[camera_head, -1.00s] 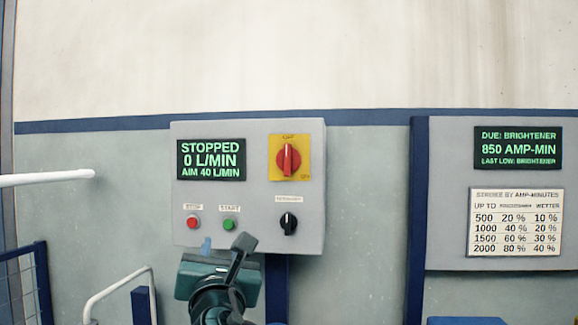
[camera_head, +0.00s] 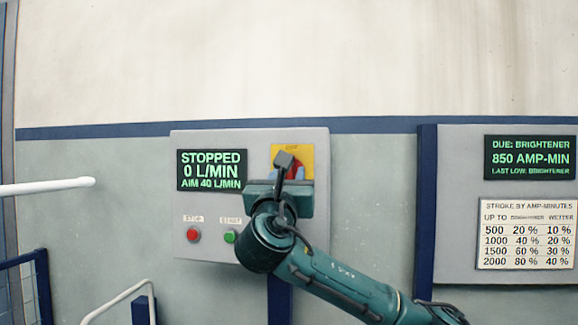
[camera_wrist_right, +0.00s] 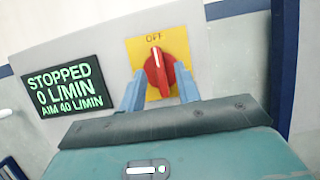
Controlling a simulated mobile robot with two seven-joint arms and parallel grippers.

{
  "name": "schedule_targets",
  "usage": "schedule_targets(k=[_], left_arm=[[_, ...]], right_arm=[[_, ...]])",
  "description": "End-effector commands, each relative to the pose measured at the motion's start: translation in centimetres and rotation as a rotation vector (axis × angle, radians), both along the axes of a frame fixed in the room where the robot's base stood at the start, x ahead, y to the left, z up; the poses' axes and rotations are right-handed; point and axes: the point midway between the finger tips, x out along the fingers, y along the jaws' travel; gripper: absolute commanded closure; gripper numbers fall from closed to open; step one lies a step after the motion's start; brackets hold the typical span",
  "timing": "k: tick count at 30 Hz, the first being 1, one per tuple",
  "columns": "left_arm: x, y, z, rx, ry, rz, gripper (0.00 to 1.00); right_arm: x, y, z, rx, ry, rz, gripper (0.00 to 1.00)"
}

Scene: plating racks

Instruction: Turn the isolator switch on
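The isolator switch is a red rotary knob (camera_head: 297,172) on a yellow plate (camera_head: 306,155) at the upper right of the grey control panel (camera_head: 210,258). In the right wrist view, the red knob (camera_wrist_right: 158,72) points up toward the OFF label. My right gripper (camera_head: 280,192) is in front of the switch and hides much of it in the head view. In the right wrist view, its two blue fingers (camera_wrist_right: 159,88) stand apart, one on each side of the knob's lower part. I cannot tell whether they touch it. My left gripper is not in view.
The panel display (camera_head: 212,170) reads STOPPED, 0 L/MIN. A red stop button (camera_head: 193,234) and green start button (camera_head: 230,236) sit below it. The black selector is hidden behind my arm. A second panel (camera_head: 458,220) stands right. White rails (camera_head: 45,187) are at left.

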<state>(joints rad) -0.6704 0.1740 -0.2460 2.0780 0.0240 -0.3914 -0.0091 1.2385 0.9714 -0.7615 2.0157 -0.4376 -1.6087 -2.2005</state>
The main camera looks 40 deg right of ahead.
Motion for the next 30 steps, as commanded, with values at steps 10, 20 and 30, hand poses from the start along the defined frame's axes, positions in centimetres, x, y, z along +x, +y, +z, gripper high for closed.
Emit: schedule_targets(k=[10,20,30], left_arm=[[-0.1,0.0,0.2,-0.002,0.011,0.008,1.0],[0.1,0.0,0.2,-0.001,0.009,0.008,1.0],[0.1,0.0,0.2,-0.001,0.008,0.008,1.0]], right_arm=[[1.4,-1.7,0.9,0.001,0.0,0.001,0.67],[1.4,-1.6,0.8,0.0,0.0,0.001,0.79],[1.3,-1.6,0.8,0.0,0.0,0.001,1.0]])
